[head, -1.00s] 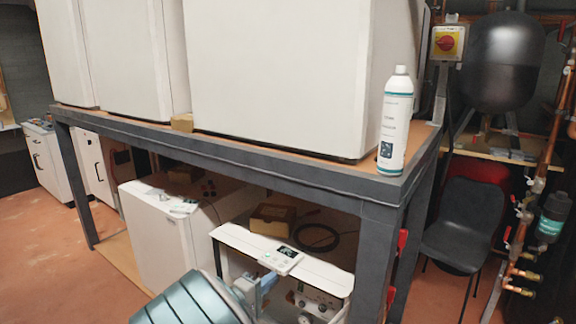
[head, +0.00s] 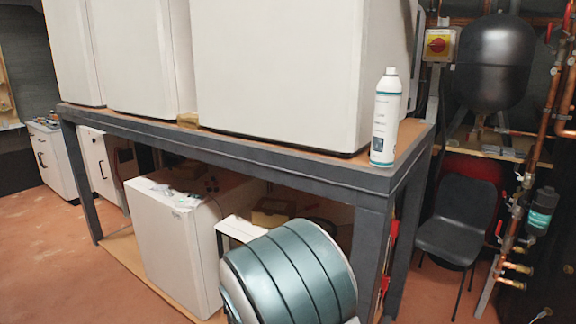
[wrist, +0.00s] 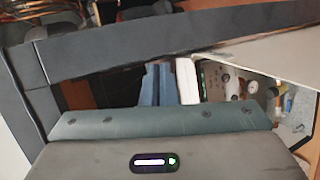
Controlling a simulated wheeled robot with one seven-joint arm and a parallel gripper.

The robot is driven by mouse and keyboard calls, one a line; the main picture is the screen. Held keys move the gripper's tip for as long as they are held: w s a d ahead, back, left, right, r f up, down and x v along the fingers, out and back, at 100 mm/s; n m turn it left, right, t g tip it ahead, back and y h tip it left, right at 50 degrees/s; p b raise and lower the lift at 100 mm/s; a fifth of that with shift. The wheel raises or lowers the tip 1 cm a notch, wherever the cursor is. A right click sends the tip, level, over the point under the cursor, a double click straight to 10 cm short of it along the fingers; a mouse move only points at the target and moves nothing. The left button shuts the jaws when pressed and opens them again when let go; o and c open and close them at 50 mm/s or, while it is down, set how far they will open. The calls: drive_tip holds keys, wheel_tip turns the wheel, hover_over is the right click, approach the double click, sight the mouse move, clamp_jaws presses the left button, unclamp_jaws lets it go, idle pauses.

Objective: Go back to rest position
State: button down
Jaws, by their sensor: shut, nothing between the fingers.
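My gripper (wrist: 160,72) shows in the wrist view as blue-grey fingers close together, with nothing seen between them. It sits below a dark grey frame beam (wrist: 150,42) in that view, and a narrow white piece (wrist: 187,80) is just right of the fingers; I cannot tell whether they touch. In the head view my gripper is hidden behind the teal ribbed part of my arm, which is at the lower middle, in front of the rack's lower level.
A dark grey rack (head: 330,178) carries large white units (head: 275,70) and a white spray bottle (head: 385,118) at its right corner. A white box unit (head: 165,240) stands below. A black chair (head: 460,220) and copper pipes are at right. Floor at left (head: 50,260) is clear.

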drive_tip(key=s+d+r+m+g+y, duration=0.25)
drive_tip(key=s+d+g, duration=0.25)
drive_tip(key=s+d, duration=0.25)
drive_tip(key=s+r+m+y+p, duration=0.1)
drive_tip(key=s+y, duration=0.3)
drive_tip(key=s, duration=0.4)
drive_tip(key=s+r+m+y+p, duration=0.1)
drive_tip(key=s+r+m+y, duration=0.2)
drive_tip(key=s, duration=0.5)
drive_tip(key=shift+s+d+r+m+y, duration=0.25)
drive_tip(key=shift+r+m+y, duration=0.1)
drive_tip(key=shift+r+y, duration=0.5)
